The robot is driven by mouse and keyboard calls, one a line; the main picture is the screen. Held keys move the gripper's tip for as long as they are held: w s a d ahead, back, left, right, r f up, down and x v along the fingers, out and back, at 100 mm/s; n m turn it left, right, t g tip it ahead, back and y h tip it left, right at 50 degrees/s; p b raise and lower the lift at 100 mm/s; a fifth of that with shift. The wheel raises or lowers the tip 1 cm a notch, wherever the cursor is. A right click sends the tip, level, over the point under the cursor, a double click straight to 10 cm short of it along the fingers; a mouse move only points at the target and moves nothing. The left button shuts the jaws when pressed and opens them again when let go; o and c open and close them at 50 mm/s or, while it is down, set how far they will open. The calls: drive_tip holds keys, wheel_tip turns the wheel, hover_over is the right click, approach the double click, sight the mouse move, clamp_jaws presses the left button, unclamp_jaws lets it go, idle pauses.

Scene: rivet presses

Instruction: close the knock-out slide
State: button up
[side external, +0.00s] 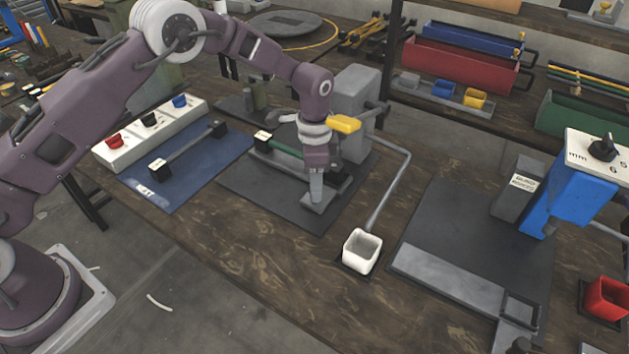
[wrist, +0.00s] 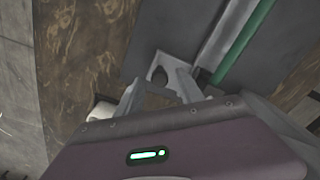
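My gripper (side external: 316,198) points down at the front of the grey press (side external: 357,100), low over a grey square plate (side external: 326,205) on the dark mat. This plate may be the end of the knock-out slide; I cannot tell for certain. In the wrist view, my gripper (wrist: 158,90) has its two fingers apart near the plate (wrist: 172,66). A dark round spot, a hole or a knob, shows on the plate between the fingers. Whether the fingers touch the plate is unclear. My gripper hides part of the plate and the slide behind it.
A white cup (side external: 361,252) stands right of the plate, under a grey chute (side external: 392,185). A green bar (side external: 279,145) lies behind my gripper. A blue mat (side external: 205,170) with a switch box (side external: 150,132) is left. A blue press (side external: 565,195) stands right.

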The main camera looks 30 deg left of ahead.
idle(0.3)
drive_tip(key=s, duration=1.1)
drive_tip(key=shift+s+r, duration=0.3)
drive_tip(key=shift+s, duration=0.1)
drive_tip(key=s+a+r+n+t, duration=0.1)
drive_tip(key=s+a+r+n, duration=0.1)
drive_tip(key=r, duration=0.6)
drive_tip(key=s+a+r+n+t, duration=0.1)
drive_tip(key=s+a+r+n, duration=0.1)
drive_tip(key=s+r, duration=0.3)
drive_tip(key=s+a+r+n+t, duration=0.1)
drive_tip(key=s+a+r+n, duration=0.1)
drive_tip(key=r, duration=1)
drive_tip(key=shift+s+a, duration=0.9)
drive_tip(key=shift+s, duration=0.3)
